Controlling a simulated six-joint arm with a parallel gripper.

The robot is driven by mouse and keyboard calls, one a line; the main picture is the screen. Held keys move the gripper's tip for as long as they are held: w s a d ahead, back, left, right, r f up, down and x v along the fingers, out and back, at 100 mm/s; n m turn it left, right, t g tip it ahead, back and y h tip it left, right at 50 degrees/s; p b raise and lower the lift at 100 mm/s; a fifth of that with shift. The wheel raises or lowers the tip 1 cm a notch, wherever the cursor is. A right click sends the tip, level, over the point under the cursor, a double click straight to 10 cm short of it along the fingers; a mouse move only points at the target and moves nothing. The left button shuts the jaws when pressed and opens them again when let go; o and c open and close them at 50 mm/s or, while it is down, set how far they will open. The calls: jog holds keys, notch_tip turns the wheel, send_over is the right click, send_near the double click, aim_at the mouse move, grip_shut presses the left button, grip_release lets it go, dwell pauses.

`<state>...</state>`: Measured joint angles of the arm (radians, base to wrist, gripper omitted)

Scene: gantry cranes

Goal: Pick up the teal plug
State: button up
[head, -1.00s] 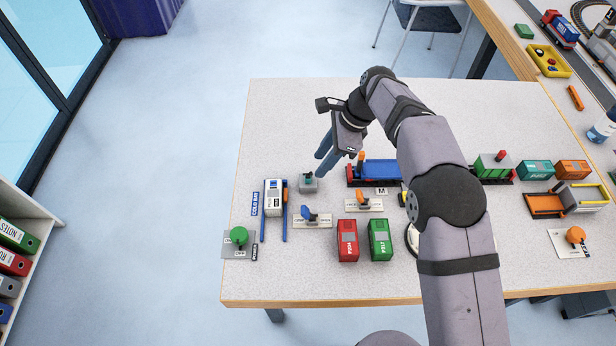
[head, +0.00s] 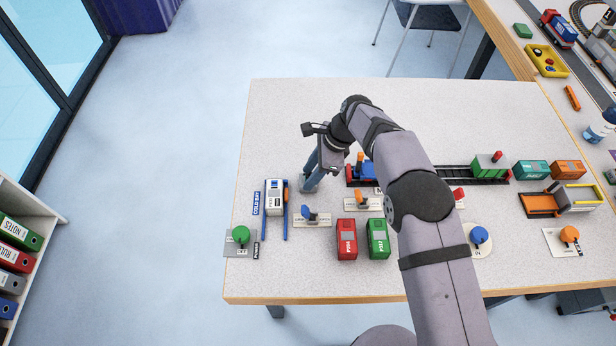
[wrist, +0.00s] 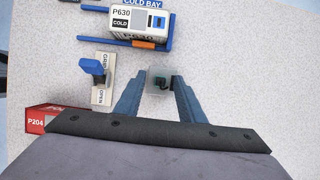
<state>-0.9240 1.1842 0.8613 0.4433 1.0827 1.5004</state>
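My gripper (wrist: 161,85) is open, with one blue finger on each side of the plug and block. I cannot tell from the wrist view whether the fingers touch it. In the head view my gripper (head: 310,185) points down at the spot left of the blue wagon, and its fingers largely hide the plug there.
The Cold Bay with white container P630 (head: 274,198) stands close to the left. A blue lever (head: 309,213) and an orange lever (head: 362,200) stand nearby. A red container (head: 347,240) and a green container (head: 378,238) stand in front. The table behind is clear.

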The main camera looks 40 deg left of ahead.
grip_shut()
notch_tip(320, 180, up, 10)
jog(key=b, duration=0.2)
jog(key=s+a+f+p, duration=0.1)
jog(key=s+p, duration=0.1)
jog(key=s+a+p, duration=0.2)
jog(key=s, duration=0.1)
jog(key=s+a+f+p, duration=0.1)
jog(key=s+a+p, duration=0.1)
jog(key=p, duration=0.1)
jog(key=shift+s+a+f, duration=0.25)
jog(key=shift+s+f, duration=0.05)
jog(key=shift+f, duration=0.05)
